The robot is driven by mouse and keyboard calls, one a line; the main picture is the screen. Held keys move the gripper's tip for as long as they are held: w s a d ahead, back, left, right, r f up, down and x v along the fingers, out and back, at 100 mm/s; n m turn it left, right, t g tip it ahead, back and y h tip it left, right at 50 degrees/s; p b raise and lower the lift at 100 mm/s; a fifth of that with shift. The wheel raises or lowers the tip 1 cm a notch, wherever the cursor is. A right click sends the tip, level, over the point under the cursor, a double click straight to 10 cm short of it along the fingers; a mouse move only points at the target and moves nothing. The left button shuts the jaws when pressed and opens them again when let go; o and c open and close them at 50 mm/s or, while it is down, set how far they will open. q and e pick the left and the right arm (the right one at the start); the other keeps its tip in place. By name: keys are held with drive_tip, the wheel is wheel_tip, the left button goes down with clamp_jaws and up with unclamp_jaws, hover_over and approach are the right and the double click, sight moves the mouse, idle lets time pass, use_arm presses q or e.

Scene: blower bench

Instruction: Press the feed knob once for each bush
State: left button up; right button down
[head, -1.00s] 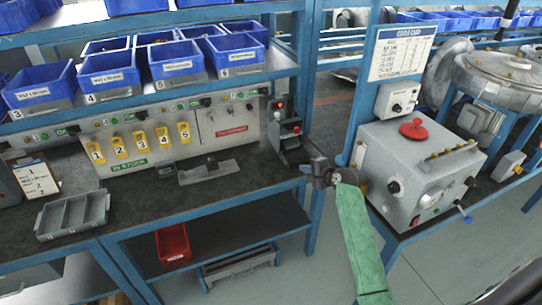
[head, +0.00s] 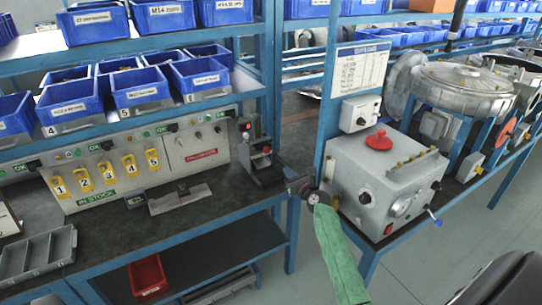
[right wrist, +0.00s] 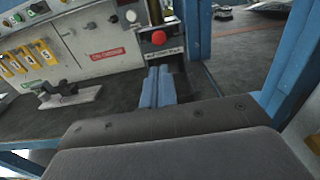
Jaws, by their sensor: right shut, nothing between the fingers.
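A small dark station (head: 262,165) stands at the right end of the left bench, with a red round knob (head: 266,150) on its front and a red lamp above. The knob also shows in the right wrist view (right wrist: 158,38); I cannot read the label under it. My right gripper (head: 293,184) is shut and empty, in front of the station near the bench's right edge. In the right wrist view its two blue fingers (right wrist: 157,72) lie together, pointing towards the station and apart from the knob. No loose bush can be made out. My left gripper is out of view.
A grey box (head: 375,185) with a red knob (head: 378,140) on top stands to the right. A blue post (head: 327,120) with a card rises between it and the station. A panel with yellow number tags (head: 105,173) and blue bins (head: 140,87) line the left bench.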

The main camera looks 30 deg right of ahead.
sight(267, 151)
idle(0.4)
